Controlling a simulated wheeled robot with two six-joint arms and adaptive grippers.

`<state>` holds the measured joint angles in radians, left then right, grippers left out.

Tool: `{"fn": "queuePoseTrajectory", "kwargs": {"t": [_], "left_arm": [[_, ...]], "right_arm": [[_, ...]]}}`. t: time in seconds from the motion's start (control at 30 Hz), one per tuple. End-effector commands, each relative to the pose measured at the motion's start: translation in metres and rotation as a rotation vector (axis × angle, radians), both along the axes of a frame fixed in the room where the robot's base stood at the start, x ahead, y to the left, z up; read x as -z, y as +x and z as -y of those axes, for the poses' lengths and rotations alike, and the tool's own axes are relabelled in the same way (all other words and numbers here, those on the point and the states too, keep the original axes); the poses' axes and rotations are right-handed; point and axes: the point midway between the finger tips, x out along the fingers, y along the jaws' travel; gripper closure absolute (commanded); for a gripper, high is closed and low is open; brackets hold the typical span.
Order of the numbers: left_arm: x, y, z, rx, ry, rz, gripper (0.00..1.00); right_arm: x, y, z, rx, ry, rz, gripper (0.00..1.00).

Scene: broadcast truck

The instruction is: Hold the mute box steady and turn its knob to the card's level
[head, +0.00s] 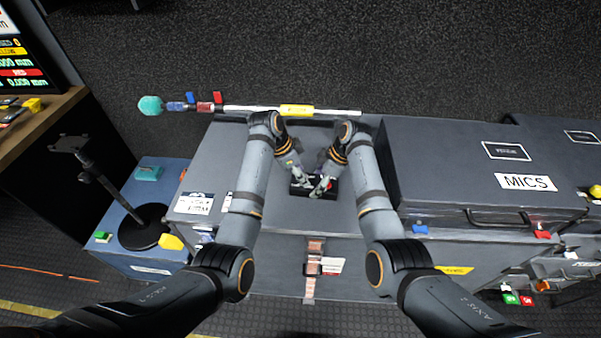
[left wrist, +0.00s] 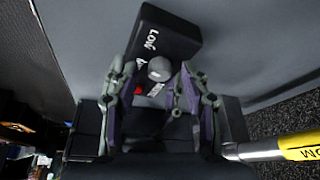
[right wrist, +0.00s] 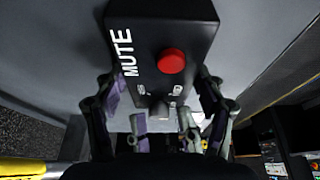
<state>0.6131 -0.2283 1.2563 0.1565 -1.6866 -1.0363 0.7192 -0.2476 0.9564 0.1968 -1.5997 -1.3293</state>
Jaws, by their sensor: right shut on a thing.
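The black mute box (head: 314,190) lies on the grey case top between my two grippers. In the right wrist view the box (right wrist: 165,25) shows white MUTE lettering and a red button (right wrist: 171,61). My right gripper (right wrist: 162,98) is shut on the box, a finger along each side. In the left wrist view the round grey knob (left wrist: 160,69) sits on the box near the word LOW. My left gripper (left wrist: 154,75) is open, its fingers on either side of the knob with gaps showing. The knob's exact setting is unclear. A white card (head: 193,203) lies at the left; its print is unreadable.
A large grey MICS case (head: 470,165) stands right of the box. A boom pole with a yellow band (head: 297,111) lies along the back edge. A blue case (head: 150,225) with a black stand (head: 143,228) is at the left. The case top in front is clear.

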Motion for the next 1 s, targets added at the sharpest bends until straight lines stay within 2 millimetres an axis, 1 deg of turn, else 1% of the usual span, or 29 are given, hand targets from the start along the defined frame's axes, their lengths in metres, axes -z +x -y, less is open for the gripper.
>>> {"fn": "queuePoseTrajectory", "kwargs": {"t": [0.17,0.27,0.37,0.5,0.6,0.7,0.83,1.0], "left_arm": [[-0.001,0.0,0.0,0.0,0.0,0.0,0.53],[-0.01,-0.001,-0.004,-0.001,0.0,0.003,0.53],[-0.029,-0.004,-0.011,-0.001,0.0,0.003,0.53],[-0.063,-0.008,-0.024,0.0,0.001,0.005,0.53],[-0.083,-0.012,-0.032,-0.002,0.001,0.003,0.53],[-0.098,-0.014,-0.038,0.0,0.0,0.002,0.53],[-0.109,-0.016,-0.042,-0.001,0.0,0.001,0.53],[-0.111,-0.017,-0.043,-0.001,0.001,-0.001,0.53]], "right_arm": [[0.0,0.0,0.0,0.0,-0.001,0.0,0.72],[0.0,0.0,0.0,0.0,-0.001,0.0,0.72],[0.0,0.0,0.0,0.0,-0.001,0.001,0.72],[0.0,0.0,0.0,0.0,-0.001,0.001,0.72],[0.0,0.0,0.0,0.0,-0.001,0.001,0.72],[0.0,0.0,0.0,0.0,0.0,0.001,0.72],[0.0,0.0,0.0,0.0,0.0,0.001,0.72],[0.0,0.0,0.0,0.0,0.0,0.001,0.72]]}}
